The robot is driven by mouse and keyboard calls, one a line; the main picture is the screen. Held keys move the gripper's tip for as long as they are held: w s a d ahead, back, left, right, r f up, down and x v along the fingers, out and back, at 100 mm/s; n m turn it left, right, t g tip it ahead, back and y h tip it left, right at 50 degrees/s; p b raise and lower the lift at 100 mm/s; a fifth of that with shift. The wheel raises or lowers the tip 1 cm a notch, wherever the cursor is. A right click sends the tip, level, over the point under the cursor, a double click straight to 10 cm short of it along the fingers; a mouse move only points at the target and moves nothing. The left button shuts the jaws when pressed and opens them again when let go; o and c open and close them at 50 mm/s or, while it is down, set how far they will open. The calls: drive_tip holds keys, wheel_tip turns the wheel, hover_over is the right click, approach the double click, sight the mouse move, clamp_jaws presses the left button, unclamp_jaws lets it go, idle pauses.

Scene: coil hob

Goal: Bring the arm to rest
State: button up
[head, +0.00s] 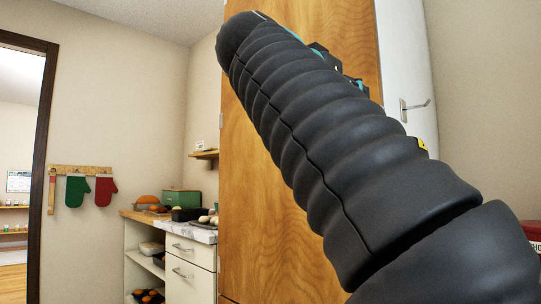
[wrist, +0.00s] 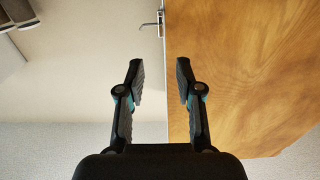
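My arm (head: 320,150) fills the middle and right of the head view, a dark ribbed sleeve slanting up to the left. Its far end is raised in front of a tall wooden panel (head: 248,200). Behind the fingers are a pale wall (wrist: 85,70) on the left and the wooden panel (wrist: 240,70) on the right.
A white door with a metal handle (head: 415,108) stands behind my arm. At left are a counter with white drawers (head: 192,262), a green box (head: 182,198) and food. Red (head: 106,191) and green (head: 77,191) oven mitts hang on the wall beside an open doorway.

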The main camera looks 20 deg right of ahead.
drive_tip(key=w+a+f+n+t+y, duration=0.3)
drive_tip(key=w+a+f+n+y, duration=0.15)
drive_tip(key=w+f+n, duration=0.5)
drive_tip(key=w+a+f+n+y, duration=0.2)
drive_tip(key=f, duration=0.6)
drive_tip(key=w+a+f+n+y, duration=0.2)
drive_tip(key=a+f+y, duration=0.1)
drive_tip(key=f, duration=0.4)
drive_tip(key=s+a+f+n+g+y+p, duration=0.1)
drive_tip(key=s+a+f+y, duration=0.15)
drive_tip(key=f, duration=0.65)
drive_tip(key=s+a+f+n+g+y, duration=0.15)
drive_tip(key=s+f, duration=0.25)
drive_tip(key=f, duration=0.6)
drive_tip(key=s+a+f+m+g+y+p, duration=0.1)
drive_tip(key=s+a+f+m+y, duration=0.1)
drive_tip(key=s+f, duration=1.2)
drive_tip(key=shift+s+a+f+g+y+p, duration=0.3)
drive_tip(key=shift+s+a+f+g+y, duration=0.1)
drive_tip(key=shift+a+f+y, duration=0.25)
